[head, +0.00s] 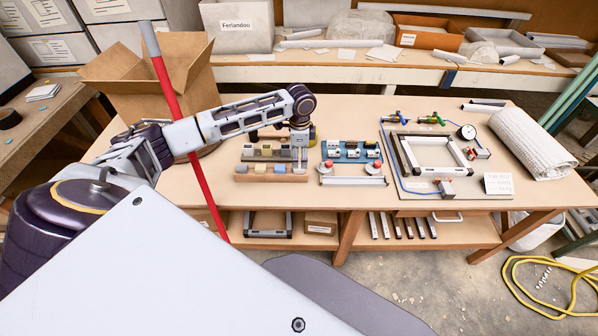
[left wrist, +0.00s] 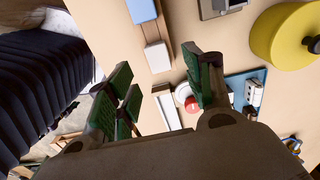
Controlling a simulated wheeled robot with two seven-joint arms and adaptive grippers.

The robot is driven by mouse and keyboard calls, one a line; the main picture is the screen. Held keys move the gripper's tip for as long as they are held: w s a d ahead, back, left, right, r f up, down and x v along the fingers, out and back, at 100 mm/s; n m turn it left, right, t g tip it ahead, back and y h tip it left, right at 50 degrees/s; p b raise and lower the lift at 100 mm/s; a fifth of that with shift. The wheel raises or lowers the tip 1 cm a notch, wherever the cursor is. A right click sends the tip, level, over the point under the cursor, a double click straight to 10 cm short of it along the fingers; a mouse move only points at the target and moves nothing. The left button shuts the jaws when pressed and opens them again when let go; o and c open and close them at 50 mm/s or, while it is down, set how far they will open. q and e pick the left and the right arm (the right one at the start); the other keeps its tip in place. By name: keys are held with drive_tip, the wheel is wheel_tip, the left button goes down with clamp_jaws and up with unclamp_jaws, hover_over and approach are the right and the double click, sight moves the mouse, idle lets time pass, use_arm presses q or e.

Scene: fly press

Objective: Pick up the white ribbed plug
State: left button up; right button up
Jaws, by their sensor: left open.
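I cannot single out the white ribbed plug with certainty. Small white pieces with dark parts (head: 340,153) sit in a blue tray (head: 327,146) on the workbench. The left wrist view shows part of this blue tray (left wrist: 236,78) and a white piece (left wrist: 253,92) at the right, outside the jaws. My left gripper (head: 299,165) points down over the right end of the block trays, left of the blue tray. In the left wrist view its green-padded fingers (left wrist: 158,65) are apart, with nothing gripped. My right gripper is not in view.
A wooden tray (head: 246,178) with several coloured blocks lies below my left gripper. A fixture with red knobs (head: 373,168) stands at the blue tray's front. A frame assembly with a gauge (head: 467,132) and a rolled white towel (head: 533,143) are farther right.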

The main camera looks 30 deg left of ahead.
sight(300, 168)
use_arm(q)
drive_tip(key=shift+f, duration=0.1)
drive_tip(key=shift+d+f, duration=0.1)
drive_tip(key=shift+f, duration=2.4)
drive_tip(key=shift+c, duration=0.4)
drive_tip(key=c, duration=0.9)
